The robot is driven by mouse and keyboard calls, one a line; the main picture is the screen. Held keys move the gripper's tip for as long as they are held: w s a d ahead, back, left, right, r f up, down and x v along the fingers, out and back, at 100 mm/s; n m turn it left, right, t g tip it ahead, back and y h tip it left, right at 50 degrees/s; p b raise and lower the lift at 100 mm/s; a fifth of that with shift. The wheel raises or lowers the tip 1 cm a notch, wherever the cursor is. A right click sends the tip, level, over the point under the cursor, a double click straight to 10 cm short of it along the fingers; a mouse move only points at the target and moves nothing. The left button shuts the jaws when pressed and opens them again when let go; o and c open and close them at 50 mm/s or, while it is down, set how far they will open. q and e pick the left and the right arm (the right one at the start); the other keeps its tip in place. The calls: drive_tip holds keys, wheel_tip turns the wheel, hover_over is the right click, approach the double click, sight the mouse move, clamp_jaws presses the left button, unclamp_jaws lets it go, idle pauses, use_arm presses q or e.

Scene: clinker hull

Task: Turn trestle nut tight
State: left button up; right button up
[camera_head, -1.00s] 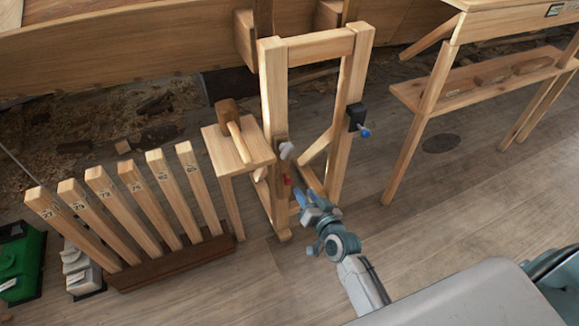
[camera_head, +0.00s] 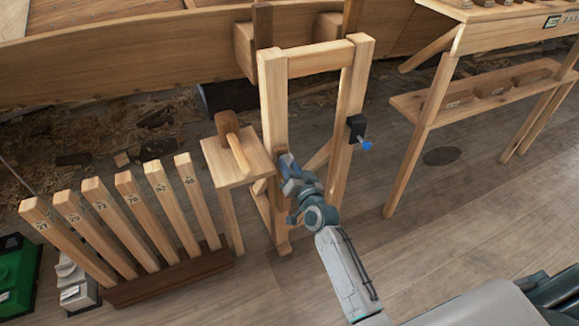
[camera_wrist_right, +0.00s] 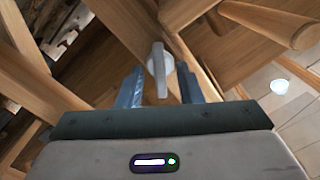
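The wooden trestle (camera_head: 273,95) stands upright in the middle of the head view. The pale grey nut (camera_wrist_right: 159,70), with a long flat wing, shows in the right wrist view against the trestle's wood. In the head view my right gripper hides it. My right gripper (camera_head: 286,165) is at the trestle's left post. In the right wrist view my right gripper (camera_wrist_right: 161,90) is open, with one finger on each side of the nut's wing. A gap shows on both sides, and contact cannot be made out. My left gripper is not in view.
A black block with a blue knob (camera_head: 357,130) is on the trestle's right post. A small stand (camera_head: 213,158) with a mallet (camera_head: 232,140) is close on the left. Numbered wooden slats (camera_head: 95,215) stand in a rack farther left. A bench (camera_head: 435,100) stands at right. Open floor lies between.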

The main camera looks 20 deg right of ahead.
drive_tip(key=shift+w, duration=0.25)
clamp_jaws()
